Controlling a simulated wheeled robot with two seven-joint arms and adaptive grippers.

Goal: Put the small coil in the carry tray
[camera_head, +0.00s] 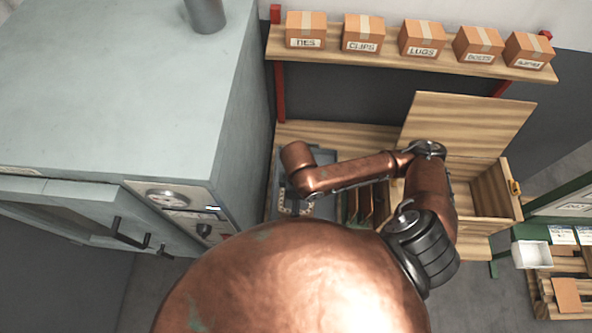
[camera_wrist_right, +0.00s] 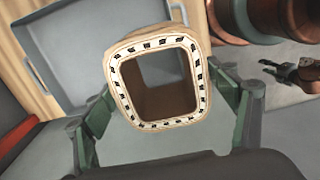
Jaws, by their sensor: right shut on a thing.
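The small coil (camera_wrist_right: 152,38) is a pale, rounded-square wooden ring with dark slots around its face and an open middle. My right gripper (camera_wrist_right: 165,98) has its green fingers shut on the coil from both sides in the right wrist view. Behind the coil is the blue-grey carry tray (camera_wrist_right: 72,48), with its raised rim and handles. In the head view the tray (camera_head: 273,185) is partly hidden by my copper arm, and a pale slotted edge of the coil (camera_head: 285,204) shows over it. A dark gripper, likely my left (camera_wrist_right: 300,72), shows at the right of the wrist view; its jaw state is unclear.
An open wooden box (camera_head: 488,190) with a raised lid stands right of the tray, with upright dark dividers (camera_head: 365,205) between. A large grey cabinet (camera_head: 130,80) closes off the left. A shelf of labelled cartons (camera_head: 420,38) runs behind.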

